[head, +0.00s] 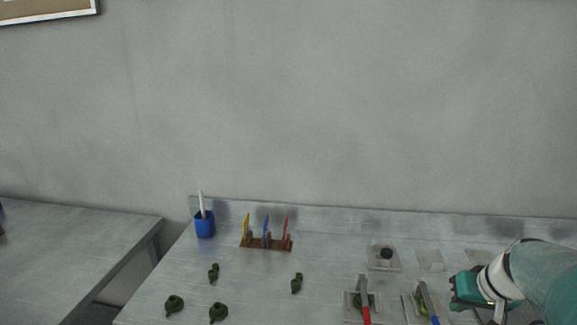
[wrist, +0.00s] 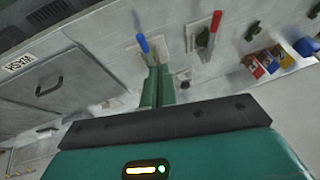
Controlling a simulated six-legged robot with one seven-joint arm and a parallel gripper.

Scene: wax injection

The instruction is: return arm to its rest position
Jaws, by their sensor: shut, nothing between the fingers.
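My gripper (head: 462,293) is at the lower right of the head view, above the right part of the workbench (head: 150,291). In the wrist view its two green fingers (wrist: 158,88) are together, with nothing between them. A red-handled tool (head: 366,303) and a blue-handled tool (head: 430,303) lie on pale square plates left of my gripper. Both tools also show in the wrist view, the blue one (wrist: 143,43) just beyond my fingertips and the red one (wrist: 214,24) to its right.
A blue cup (head: 205,225) with a white stick and a brown rack (head: 266,244) with yellow, blue and red pieces stand at the back. Several dark green pieces (head: 218,313) lie on the left part. A dark round item sits on a plate (head: 383,264). Space above the bench is clear.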

